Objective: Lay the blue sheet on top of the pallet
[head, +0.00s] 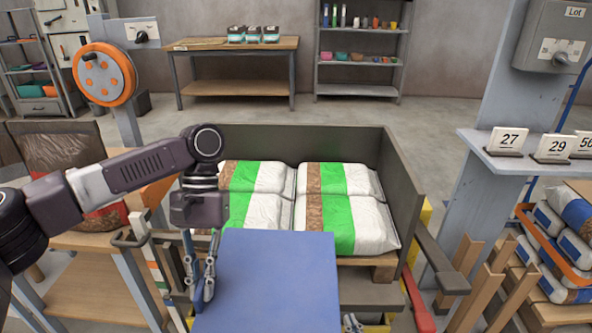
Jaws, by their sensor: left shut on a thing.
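The blue sheet (275,275) is flat and held out in front of the pallet's near side. My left gripper (203,290) is shut on its left edge. The wooden pallet (383,262) stands inside a grey walled frame and carries white, green and brown bags (345,225). The sheet's far edge overlaps the near left bag in the picture; I cannot tell whether it touches. What looks like part of my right gripper (352,323) shows at the bottom edge, by the sheet's right side. Its jaws are mostly cut off.
Grey walls (408,212) rise behind and to the right of the bags. A red lever (417,300) is at the right front. A shelf with number cards (508,141) and a rack of bags (560,240) stand right. A bench with a bag (60,145) is left.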

